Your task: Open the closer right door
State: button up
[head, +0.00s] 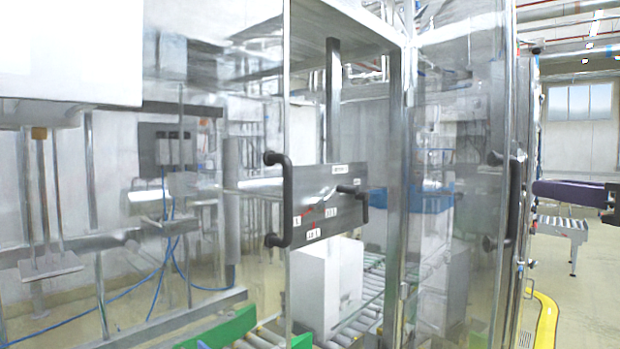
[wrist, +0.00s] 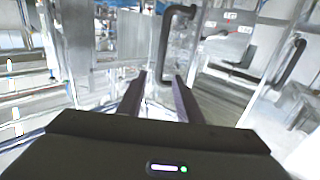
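The machine has clear doors in metal frames. The right door (head: 463,190) carries a black bar handle (head: 514,203) near its right edge. My gripper (head: 537,188) comes in from the right edge of the head view, its purple fingers pointing left and a little right of that handle in the picture. In the wrist view, the two fingers of my gripper (wrist: 160,82) are apart, with nothing seen held between them. A black handle (wrist: 167,45) appears just beyond the fingertips, apparently not held. Depth between the fingers and the handle is hard to tell.
Another door at left has a black handle (head: 287,200). Behind the glass are a labelled grey panel (head: 322,203), a white box (head: 326,285) and rollers. A yellow floor guard (head: 547,318) and a small roller table (head: 563,228) stand at right.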

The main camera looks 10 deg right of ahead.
jog(key=shift+w, duration=0.1)
jog(key=w, duration=1.3)
jog(key=shift+w+d, duration=0.3)
jog(key=shift+c, duration=0.3)
grip_shut()
